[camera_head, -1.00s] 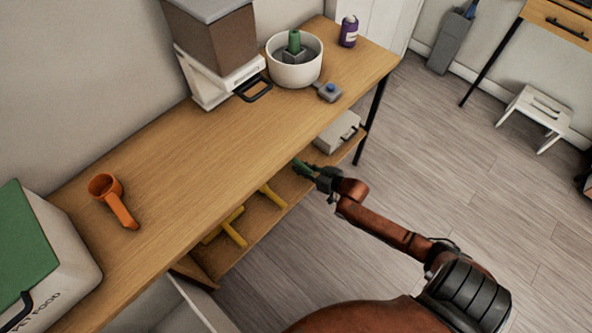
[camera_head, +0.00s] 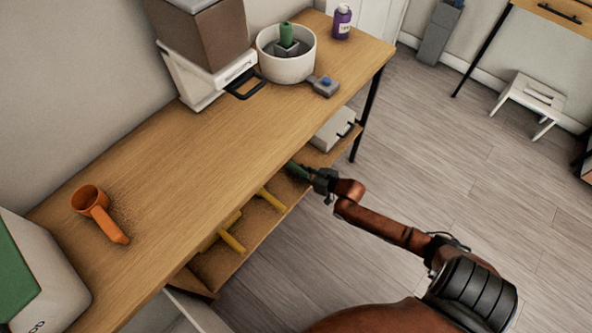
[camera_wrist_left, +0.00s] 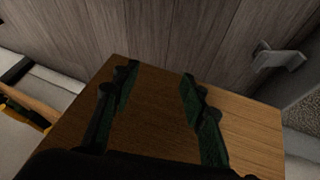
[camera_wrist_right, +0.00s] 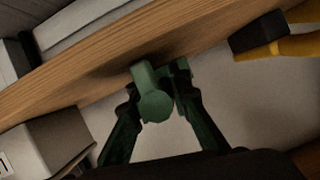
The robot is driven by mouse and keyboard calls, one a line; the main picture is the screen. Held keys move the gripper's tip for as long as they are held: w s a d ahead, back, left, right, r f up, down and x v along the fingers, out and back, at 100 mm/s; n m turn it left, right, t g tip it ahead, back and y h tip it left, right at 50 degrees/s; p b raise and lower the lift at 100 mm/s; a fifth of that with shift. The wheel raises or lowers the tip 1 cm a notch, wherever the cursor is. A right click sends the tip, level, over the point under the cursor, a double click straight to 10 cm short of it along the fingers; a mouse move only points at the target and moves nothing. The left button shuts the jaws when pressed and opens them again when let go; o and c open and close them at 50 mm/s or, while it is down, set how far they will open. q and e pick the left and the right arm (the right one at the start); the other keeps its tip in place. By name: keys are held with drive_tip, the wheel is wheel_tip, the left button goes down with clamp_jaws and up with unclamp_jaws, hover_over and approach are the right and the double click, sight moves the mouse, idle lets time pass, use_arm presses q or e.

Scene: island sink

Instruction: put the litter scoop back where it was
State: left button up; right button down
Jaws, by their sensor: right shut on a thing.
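My right gripper (camera_head: 304,173) is low at the front of the wooden table, by its lower shelf. In the right wrist view its fingers (camera_wrist_right: 157,85) are shut on a green rounded handle (camera_wrist_right: 155,108), apparently the litter scoop. The rest of the held thing is hidden. The handle end overlaps a wooden board (camera_wrist_right: 95,60) in that view; I cannot tell whether they touch. My left gripper (camera_wrist_left: 158,88) is open and empty in the left wrist view, above a brown wooden surface (camera_wrist_left: 250,130). It is outside the head view.
The tabletop (camera_head: 190,160) holds an orange scoop (camera_head: 100,217), a food dispenser (camera_head: 205,60), a white bowl (camera_head: 287,67) with a green-handled grey thing, and a purple bottle (camera_head: 342,22). Yellow handles (camera_head: 232,240) and a light box (camera_head: 335,130) are on the lower shelf.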

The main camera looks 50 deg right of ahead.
use_arm(q)
drive_tip(key=shift+f, duration=0.1)
use_arm(e)
drive_tip(key=c, duration=2.1)
unclamp_jaws()
drive_tip(key=shift+f, duration=0.1)
drive_tip(key=shift+s+r+p, duration=0.3)
drive_tip(key=p+v, duration=0.5)
drive_tip(key=v, duration=0.5)
drive_tip(key=shift+s+r, duration=0.2)
use_arm(q)
drive_tip(key=s+a+r+g+y, duration=0.2)
drive_tip(key=s+a+r+g, duration=0.2)
drive_tip(key=s+a+r, duration=0.2)
drive_tip(key=shift+s+a+r+g, duration=0.2)
drive_tip(key=shift+s+r+g, duration=0.2)
drive_tip(key=shift+s+r, duration=1.15)
use_arm(e)
drive_tip(key=shift+s, duration=0.5)
use_arm(q)
drive_tip(key=shift+w+r, duration=0.3)
